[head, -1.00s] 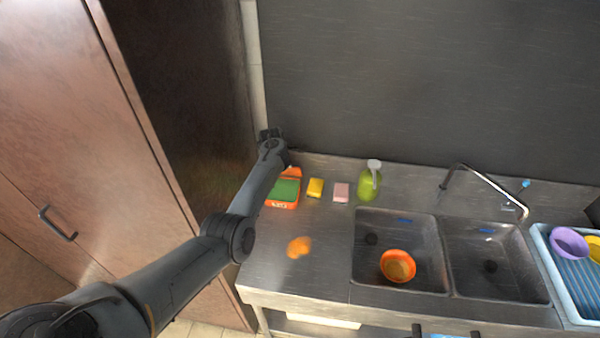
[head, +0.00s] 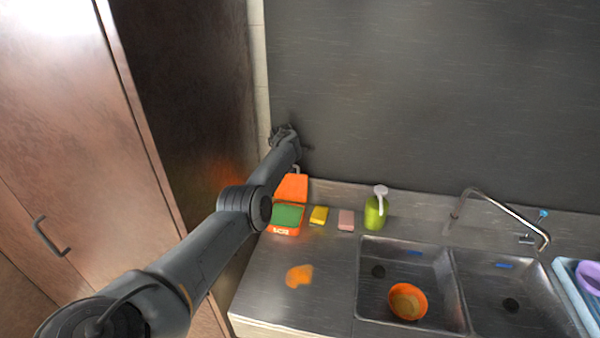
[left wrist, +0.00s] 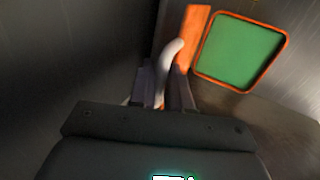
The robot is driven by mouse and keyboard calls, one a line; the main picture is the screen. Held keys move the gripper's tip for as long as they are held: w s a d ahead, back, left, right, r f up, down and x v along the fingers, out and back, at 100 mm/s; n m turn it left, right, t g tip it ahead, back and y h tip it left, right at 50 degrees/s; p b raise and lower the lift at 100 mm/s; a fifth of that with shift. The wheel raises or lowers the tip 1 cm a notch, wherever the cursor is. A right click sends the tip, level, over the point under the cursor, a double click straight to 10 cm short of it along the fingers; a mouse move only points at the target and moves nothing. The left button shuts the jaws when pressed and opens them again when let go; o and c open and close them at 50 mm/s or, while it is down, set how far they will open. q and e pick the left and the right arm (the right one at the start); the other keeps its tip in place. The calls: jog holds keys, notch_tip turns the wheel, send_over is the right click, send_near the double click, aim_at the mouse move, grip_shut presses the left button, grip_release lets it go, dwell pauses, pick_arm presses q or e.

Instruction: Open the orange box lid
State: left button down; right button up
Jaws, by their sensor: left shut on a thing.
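The orange box (head: 286,232) stands at the left back of the steel counter, with green contents (head: 287,215) showing in its open top. Its orange lid (head: 291,187) is raised at the back edge, tilted up toward the wall. In the left wrist view the green interior (left wrist: 240,52) lies right of the lid (left wrist: 192,38). My left gripper (left wrist: 164,88) is shut on the pale curved lid handle (left wrist: 170,58), behind the lid. My right gripper is not in view.
A yellow sponge (head: 319,215), a pink block (head: 346,220) and a green bottle (head: 374,212) stand right of the box. An orange cloth-like patch (head: 299,276) lies in front. A double sink holds an orange bowl (head: 407,301). A dark wall rises behind.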

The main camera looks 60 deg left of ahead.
pick_arm(q)
jog(key=shift+f, duration=0.25)
jog(key=c, duration=1.4)
grip_release()
jog(key=shift+o, duration=0.5)
jog(key=p+v, duration=0.2)
jog(key=v, duration=0.9)
jog(key=shift+a+r, duration=0.15)
jog(key=shift+r, duration=0.05)
